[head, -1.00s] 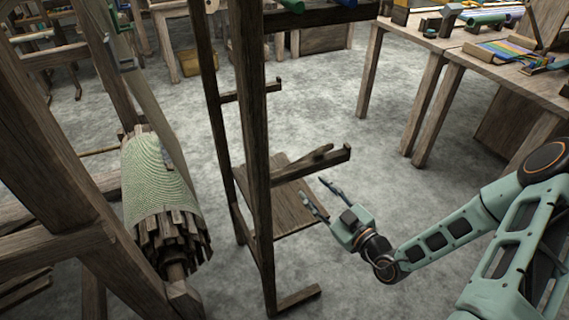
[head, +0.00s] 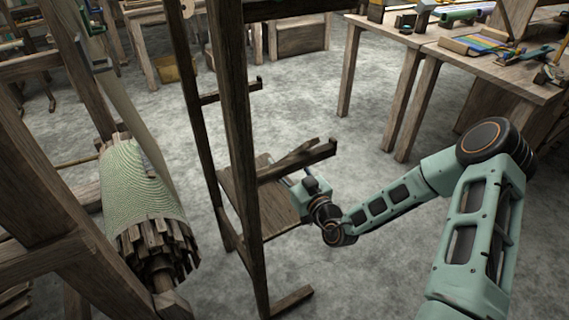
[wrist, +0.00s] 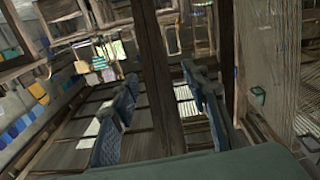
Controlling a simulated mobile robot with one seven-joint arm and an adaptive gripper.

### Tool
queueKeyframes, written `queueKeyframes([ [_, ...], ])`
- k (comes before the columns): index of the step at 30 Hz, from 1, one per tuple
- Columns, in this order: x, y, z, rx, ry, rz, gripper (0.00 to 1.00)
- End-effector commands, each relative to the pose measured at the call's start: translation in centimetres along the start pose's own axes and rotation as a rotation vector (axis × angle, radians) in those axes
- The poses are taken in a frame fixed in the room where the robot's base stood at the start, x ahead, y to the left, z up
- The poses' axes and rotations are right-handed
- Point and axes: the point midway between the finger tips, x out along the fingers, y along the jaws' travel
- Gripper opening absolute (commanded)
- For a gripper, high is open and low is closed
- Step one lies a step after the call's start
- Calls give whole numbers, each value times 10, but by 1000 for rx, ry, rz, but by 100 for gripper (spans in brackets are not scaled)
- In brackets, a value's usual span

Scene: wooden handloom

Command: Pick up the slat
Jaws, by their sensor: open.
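A short dark wooden piece that looks like the slat (head: 299,154) lies slanted at the lower bracket of the upright wooden rack, above its low shelf, in the head view. My gripper (head: 290,179) is just below and in front of the bracket, its fingers partly hidden against the rack. In the wrist view my gripper (wrist: 160,112) is open, with two blue-grey fingers apart. A dark upright wooden bar (wrist: 160,70) shows between and beyond them. I cannot tell whether it is the slat or a rack post. Nothing appears held.
The rack's post (head: 238,130) stands close to the left of my gripper, over the low shelf (head: 262,205). A loom roller with pale green cloth (head: 137,190) is further left. A cluttered workbench (head: 495,75) stands at the back right. The floor between is clear.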

Motion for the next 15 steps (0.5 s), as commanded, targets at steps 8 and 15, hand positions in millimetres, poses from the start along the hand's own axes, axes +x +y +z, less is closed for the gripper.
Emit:
queueKeyframes([
  [8,15,1,0,0,0,2,42],
  [15,14,1,0,-1,0,2,28],
])
